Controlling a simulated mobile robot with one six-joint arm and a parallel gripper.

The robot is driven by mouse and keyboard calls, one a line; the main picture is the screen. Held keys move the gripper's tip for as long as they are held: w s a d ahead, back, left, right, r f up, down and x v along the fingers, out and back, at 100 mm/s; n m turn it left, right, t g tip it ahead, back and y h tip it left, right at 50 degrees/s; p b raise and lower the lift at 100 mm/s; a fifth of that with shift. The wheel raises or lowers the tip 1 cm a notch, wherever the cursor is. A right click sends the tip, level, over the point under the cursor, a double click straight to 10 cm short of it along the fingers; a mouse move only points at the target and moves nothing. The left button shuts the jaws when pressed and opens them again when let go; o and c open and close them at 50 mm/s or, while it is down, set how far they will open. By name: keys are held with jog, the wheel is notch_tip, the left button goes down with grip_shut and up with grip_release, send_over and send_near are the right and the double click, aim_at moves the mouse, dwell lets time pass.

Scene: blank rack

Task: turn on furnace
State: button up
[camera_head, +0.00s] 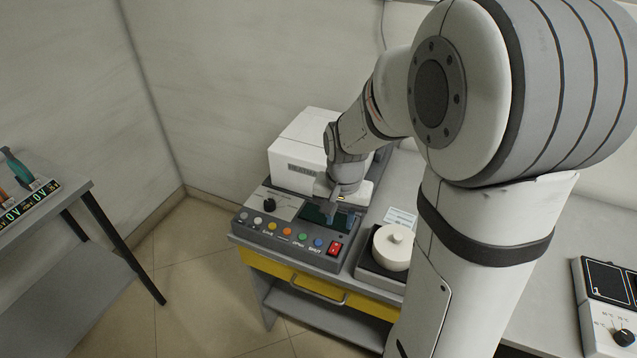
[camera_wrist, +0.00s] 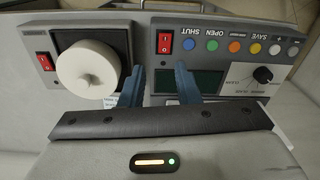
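The furnace (camera_head: 296,158) is a white box on a dark grey control panel (camera_head: 283,245). The panel has a row of coloured buttons, a black knob, a dark display and a red rocker switch (camera_head: 335,248) at its front right corner. In the wrist view the red switch (camera_wrist: 165,43) lies just beyond the fingertips, between their lines. My gripper (camera_wrist: 160,78) is open, its two blue fingers apart with nothing between them. In the head view my gripper (camera_head: 338,213) is over the display area, behind the switch; its fingertips are small and partly unclear there.
A device with a round white lid (camera_head: 396,243) stands right of the panel; it has its own red switch (camera_wrist: 43,62). A yellow drawer (camera_head: 290,279) is below the bench top. Another knobbed device (camera_head: 622,338) is at the far right. A side table (camera_head: 60,215) is at left.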

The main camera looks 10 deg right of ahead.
aim_at(336, 246)
jog(key=shift+m+g, duration=0.3)
jog(key=shift+m, duration=0.5)
jog(key=shift+w+d+f+p, duration=0.15)
jog(key=shift+w+f, duration=0.3)
jog(key=shift+f, duration=1.45)
jog(key=shift+w+a+f+p, duration=0.15)
jog(key=shift+w+f, duration=0.25)
jog(key=shift+f, duration=1.55)
jog(key=shift+w+d+f+p, duration=0.2)
jog(key=shift+w+f, duration=0.25)
jog(key=shift+f, duration=1.45)
jog(key=shift+c, duration=0.2)
